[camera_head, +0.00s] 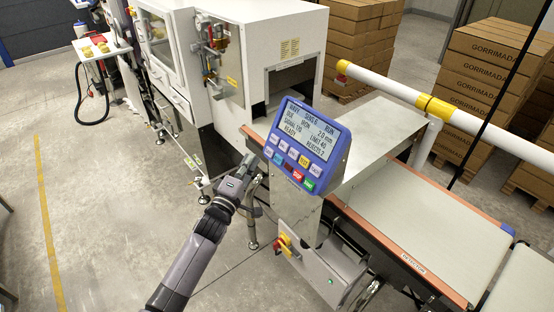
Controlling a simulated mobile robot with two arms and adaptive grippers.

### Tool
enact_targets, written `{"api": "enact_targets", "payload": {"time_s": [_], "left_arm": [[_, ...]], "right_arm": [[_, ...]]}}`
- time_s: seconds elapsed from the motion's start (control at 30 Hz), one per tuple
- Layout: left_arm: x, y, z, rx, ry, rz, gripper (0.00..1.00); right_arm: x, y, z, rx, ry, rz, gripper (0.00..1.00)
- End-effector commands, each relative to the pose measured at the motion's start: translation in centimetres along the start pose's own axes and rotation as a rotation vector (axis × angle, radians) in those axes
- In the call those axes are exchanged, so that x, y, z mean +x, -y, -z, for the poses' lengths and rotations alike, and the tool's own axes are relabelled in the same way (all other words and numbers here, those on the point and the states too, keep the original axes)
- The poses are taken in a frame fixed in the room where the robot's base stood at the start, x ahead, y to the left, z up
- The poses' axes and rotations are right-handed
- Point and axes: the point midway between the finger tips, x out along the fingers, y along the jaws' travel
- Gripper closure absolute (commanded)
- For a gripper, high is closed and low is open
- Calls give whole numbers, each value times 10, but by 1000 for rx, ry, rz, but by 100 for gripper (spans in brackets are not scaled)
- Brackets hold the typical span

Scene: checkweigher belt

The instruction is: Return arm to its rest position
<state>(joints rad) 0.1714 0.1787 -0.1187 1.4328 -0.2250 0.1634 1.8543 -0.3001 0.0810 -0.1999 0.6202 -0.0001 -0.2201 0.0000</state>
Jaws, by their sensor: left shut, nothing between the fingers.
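My left arm reaches up from the bottom of the head view, and its left gripper (248,163) is shut and empty. The fingertips are just left of the lower left corner of a blue control panel (304,146). I cannot tell whether they touch it. The panel has a lit screen with text and rows of coloured keys under it. My right gripper is not in view.
A conveyor belt (425,220) with orange edges runs to the lower right, past a metal housing (375,140). A white machine (265,50) stands behind. Stacked cartons (480,85) stand at the upper right. The floor (100,200) at left is clear.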

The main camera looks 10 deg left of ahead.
Motion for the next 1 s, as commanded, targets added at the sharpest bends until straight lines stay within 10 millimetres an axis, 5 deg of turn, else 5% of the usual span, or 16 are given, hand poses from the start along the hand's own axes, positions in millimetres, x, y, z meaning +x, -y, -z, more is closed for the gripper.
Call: {"api": "enact_targets", "payload": {"time_s": [0.3,0.43,0.67,0.87,1.0], "left_arm": [[0,1,0,1,0,2,100],[-9,30,-4,39,0,53,100],[-72,170,-25,270,45,320,100],[-161,294,-51,502,172,574,100],[-237,368,-70,654,306,736,100]], "right_arm": [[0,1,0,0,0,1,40],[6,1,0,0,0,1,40],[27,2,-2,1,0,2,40],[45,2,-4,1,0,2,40],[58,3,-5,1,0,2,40]]}}
